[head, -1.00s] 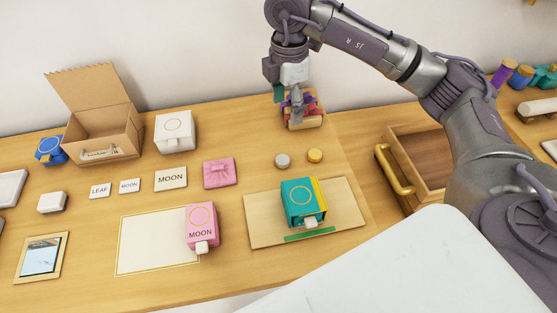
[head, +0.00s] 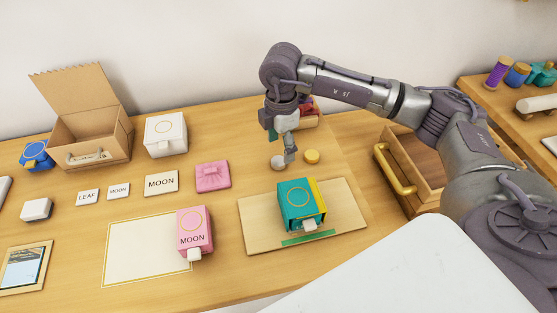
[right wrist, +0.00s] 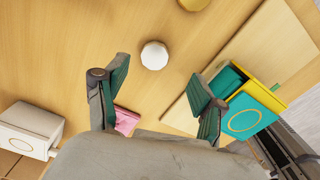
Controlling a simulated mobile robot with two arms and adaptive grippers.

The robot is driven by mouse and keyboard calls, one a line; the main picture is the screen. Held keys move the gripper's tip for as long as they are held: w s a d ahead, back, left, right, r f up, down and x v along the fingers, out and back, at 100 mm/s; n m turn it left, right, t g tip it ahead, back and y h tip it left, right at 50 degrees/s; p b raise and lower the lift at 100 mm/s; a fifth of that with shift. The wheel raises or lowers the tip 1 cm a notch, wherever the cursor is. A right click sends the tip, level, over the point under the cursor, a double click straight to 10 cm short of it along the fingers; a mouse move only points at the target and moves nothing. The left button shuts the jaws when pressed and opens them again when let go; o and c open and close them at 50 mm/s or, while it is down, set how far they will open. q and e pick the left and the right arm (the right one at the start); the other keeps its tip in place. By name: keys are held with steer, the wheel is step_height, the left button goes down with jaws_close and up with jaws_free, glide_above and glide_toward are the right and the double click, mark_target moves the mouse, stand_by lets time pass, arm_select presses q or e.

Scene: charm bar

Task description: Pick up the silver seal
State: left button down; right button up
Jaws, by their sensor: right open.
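The silver seal (head: 277,163) is a small pale round piece on the table, left of a matching gold seal (head: 312,156). My right gripper (head: 286,160) is above and close beside the silver seal, partly in front of it. In the right wrist view the silver seal (right wrist: 154,55) lies beyond the fingertips, roughly between their lines, not touching either. The right gripper (right wrist: 160,78) is open and empty there. The gold seal (right wrist: 193,3) is cut by the top edge. My left gripper is not in view.
A teal and yellow box (head: 298,205) stands on a wooden board (head: 258,235) in front of the seals.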

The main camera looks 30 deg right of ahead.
mark_target(280, 160)
steer(key=shift+f+p, duration=0.3)
steer(key=shift+f, duration=0.25)
steer(key=f, duration=0.1)
steer(key=f+p, duration=0.1)
steer(key=f, duration=0.1)
steer(key=shift+w+f, duration=0.3)
steer(key=shift+w, duration=0.05)
steer(key=shift+d+f, duration=0.1)
steer(key=shift+f, duration=0.4)
steer(key=c, duration=0.9)
